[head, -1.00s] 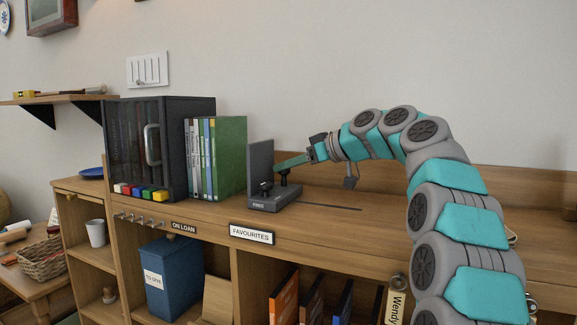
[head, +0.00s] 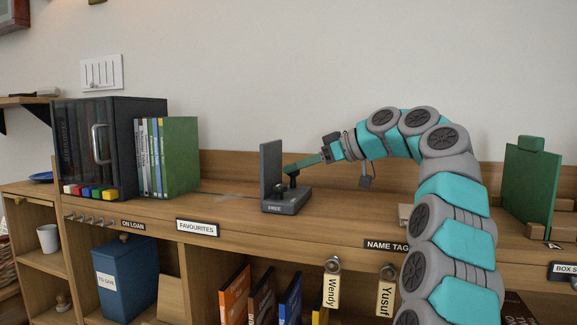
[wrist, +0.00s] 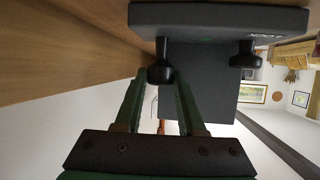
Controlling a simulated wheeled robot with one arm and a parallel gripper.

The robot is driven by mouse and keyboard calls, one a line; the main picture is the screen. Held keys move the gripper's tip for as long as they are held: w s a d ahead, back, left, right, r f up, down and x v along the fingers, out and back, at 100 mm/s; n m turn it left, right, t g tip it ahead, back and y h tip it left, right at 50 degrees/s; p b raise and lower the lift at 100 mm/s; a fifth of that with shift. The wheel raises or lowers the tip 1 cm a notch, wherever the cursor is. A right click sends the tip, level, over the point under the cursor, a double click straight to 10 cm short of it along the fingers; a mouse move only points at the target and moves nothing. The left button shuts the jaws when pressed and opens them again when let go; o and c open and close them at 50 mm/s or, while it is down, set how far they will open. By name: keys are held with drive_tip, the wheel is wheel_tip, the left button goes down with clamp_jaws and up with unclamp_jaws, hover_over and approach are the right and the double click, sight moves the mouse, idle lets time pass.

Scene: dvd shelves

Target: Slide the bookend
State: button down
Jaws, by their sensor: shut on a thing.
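The dark grey bookend (head: 271,165) stands upright on the wooden shelf top, to the right of the row of DVD cases (head: 160,155), with a clear gap between them. Its flat base (head: 286,205) carries a front label that seems to read FREE and two black knobs. My gripper (head: 290,174) reaches in from the right with its green fingers at the rear knob. In the wrist view my gripper (wrist: 161,80) has one finger on each side of a black knob (wrist: 161,62) and is shut on it. The second knob (wrist: 246,55) is free, to the right.
A black cabinet (head: 115,145) with a handle stands left of the cases. A green bookend-like block (head: 530,180) stands at the far right. The shelf top between the cases and the bookend is bare. Name tags (head: 332,290) hang from the front edge.

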idle(0.3)
drive_tip(key=c, duration=0.5)
unclamp_jaws()
drive_tip(key=shift+d, duration=0.1)
drive_tip(key=p+v, duration=0.1)
drive_tip(key=v, duration=0.6)
drive_tip(key=shift+s+d+p, duration=0.2)
drive_tip(key=shift+d+p, duration=0.05)
drive_tip(key=shift+p, duration=0.05)
drive_tip(key=shift+s, duration=0.1)
